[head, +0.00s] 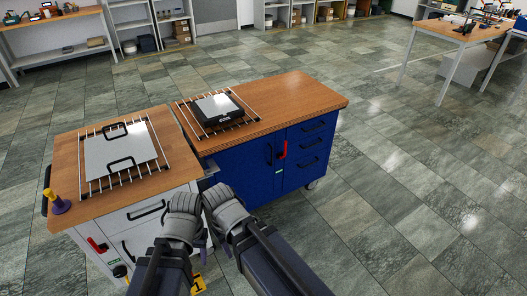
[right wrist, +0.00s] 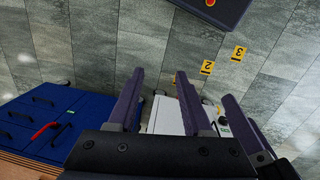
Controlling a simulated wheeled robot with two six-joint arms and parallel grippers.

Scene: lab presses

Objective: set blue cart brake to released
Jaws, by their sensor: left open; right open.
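The blue cart (head: 240,170) has a wooden top and a blue front with black handles. Its red brake lever (head: 282,150) stands roughly upright on the front, with a small label below it. In the right wrist view the blue cart (right wrist: 60,110) is at the lower left, with its red lever (right wrist: 43,131) showing. My left gripper (head: 184,205) and my right gripper (head: 222,203) are side by side in front of the carts, apart from the lever. In the right wrist view my right gripper's fingers (right wrist: 182,86) are spread, with nothing held between them.
A white cart (head: 145,212) with its own red lever (head: 97,245) stands left of the blue cart. A rack with a dark device (head: 218,108) sits on the blue cart. Numbered yellow floor markers (right wrist: 207,67) lie on the tiles. The floor right of the blue cart is clear.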

